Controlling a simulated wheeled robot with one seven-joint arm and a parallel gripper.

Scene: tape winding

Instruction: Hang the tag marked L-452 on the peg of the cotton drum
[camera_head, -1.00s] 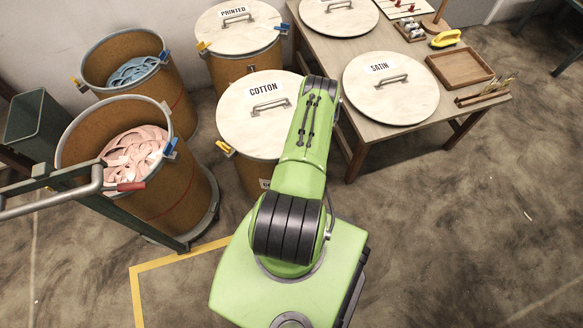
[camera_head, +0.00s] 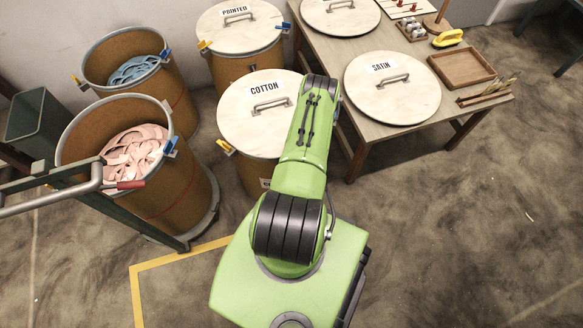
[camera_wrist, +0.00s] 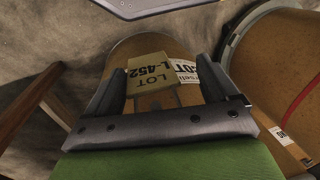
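The tan tag (camera_wrist: 151,76) marked LOT L-452 shows in the wrist view, between the two fingers of my gripper (camera_wrist: 160,78). The fingers stand wide apart. A gap shows on the tag's right, with a white label (camera_wrist: 187,71) reading partly "COT" behind it. The brown drum wall (camera_wrist: 140,47) lies beyond. The peg is not clearly visible, so I cannot tell whether the tag is on it. In the head view, the cotton drum (camera_head: 240,168) has a pale lid (camera_head: 235,115) marked COTTON. My arm hides its right side and my gripper.
Another drum (camera_wrist: 262,60) stands at the right of the wrist view. In the head view, the PRINTED drum (camera_head: 228,70) stands behind and open drums (camera_head: 175,195) stand left. A table (camera_head: 345,100) with the SATIN lid (camera_head: 392,95) is at right. Floor at lower right is clear.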

